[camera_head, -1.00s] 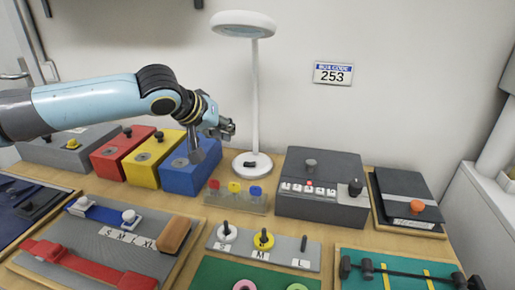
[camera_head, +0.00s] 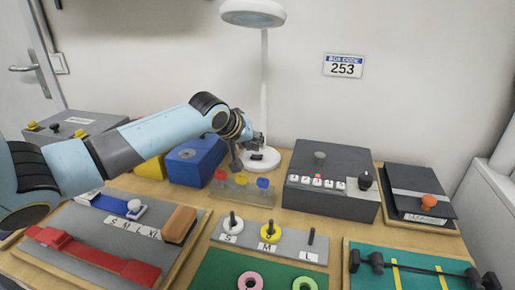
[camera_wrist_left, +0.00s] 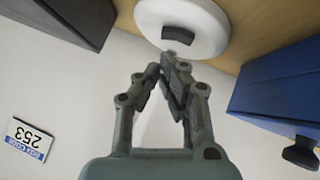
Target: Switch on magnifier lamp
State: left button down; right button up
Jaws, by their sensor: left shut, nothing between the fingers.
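The white magnifier lamp (camera_head: 263,80) stands upright at the back of the table, with a round head on a thin stem. Its round base (camera_head: 266,161) is partly hidden by my left gripper (camera_head: 256,146). In the left wrist view the base (camera_wrist_left: 205,22) carries a dark switch (camera_wrist_left: 178,34). My left gripper (camera_wrist_left: 172,62) is shut and empty, with its tips close to the switch; I cannot tell if they touch it. I cannot tell whether the lamp is lit. My right gripper is not in view.
A blue box (camera_head: 196,163) stands left of the lamp base. A grey control box (camera_head: 330,196) with knobs stands to its right. A small rack with red, yellow and blue knobs (camera_head: 241,188) is in front. A wall sign (camera_head: 343,65) reads 253.

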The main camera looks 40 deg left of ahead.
pick_arm(q)
jog(key=shift+w+d+f, duration=0.15)
jog(key=shift+d+f, duration=0.1)
jog(key=shift+f, duration=0.45)
jog(key=shift+d+p, duration=0.15)
jog(key=shift+p, duration=0.25)
jog(key=shift+f+y, duration=0.2)
jog(key=shift+y, duration=0.1)
